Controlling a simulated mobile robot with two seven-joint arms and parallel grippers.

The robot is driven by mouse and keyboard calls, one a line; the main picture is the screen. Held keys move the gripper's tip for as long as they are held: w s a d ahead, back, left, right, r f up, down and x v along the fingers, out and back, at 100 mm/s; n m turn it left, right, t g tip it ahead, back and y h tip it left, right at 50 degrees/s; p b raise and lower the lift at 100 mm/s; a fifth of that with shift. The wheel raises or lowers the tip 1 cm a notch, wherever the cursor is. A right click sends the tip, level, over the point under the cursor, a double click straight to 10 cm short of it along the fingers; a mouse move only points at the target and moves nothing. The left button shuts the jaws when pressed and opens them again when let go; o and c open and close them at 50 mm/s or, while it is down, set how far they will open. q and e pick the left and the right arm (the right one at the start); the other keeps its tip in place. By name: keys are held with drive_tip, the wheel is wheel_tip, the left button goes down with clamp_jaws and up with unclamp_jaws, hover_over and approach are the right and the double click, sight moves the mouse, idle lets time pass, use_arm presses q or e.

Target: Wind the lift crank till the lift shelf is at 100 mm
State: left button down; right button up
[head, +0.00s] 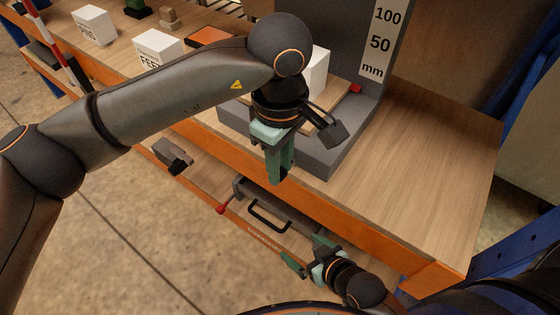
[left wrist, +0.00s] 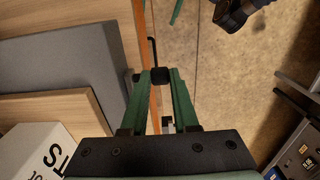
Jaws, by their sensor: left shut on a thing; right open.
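The grey lift (head: 358,130) stands on the wooden bench. Its wooden lift shelf (head: 330,108) sits low and carries a white box (head: 320,66). The arm hides most of the crank in the head view. My right gripper (head: 308,252) is open, lower down.
A grey tray unit with a black handle (head: 268,217) and a red knob (head: 221,208) is below the bench edge. White boxes (head: 158,49) and an orange pad (head: 209,37) stand at the back left. The bench (head: 430,150) right of the lift is clear.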

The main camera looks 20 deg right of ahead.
idle(0.8)
use_arm(q)
drive_tip(key=shift+s+d+f+t+y+b, duration=0.1)
drive_tip(key=shift+f+t+y+b, duration=0.45)
drive_tip(key=shift+b, duration=0.55)
drive_tip(key=shift+f+t+y+b, duration=0.25)
drive_tip(key=shift+t+b, duration=0.2)
drive_tip(key=shift+b, duration=0.05)
drive_tip(key=shift+s, duration=0.1)
drive_tip(key=c, duration=1)
unclamp_jaws()
drive_tip(key=shift+c, duration=0.2)
drive_tip(key=shift+o, duration=0.5)
drive_tip(key=shift+r, duration=0.1)
drive_tip(key=p+v, duration=0.1)
drive_tip(key=v, duration=1.1)
drive_tip(key=shift+s+d+p, duration=0.15)
drive_tip(key=shift+p, duration=0.2)
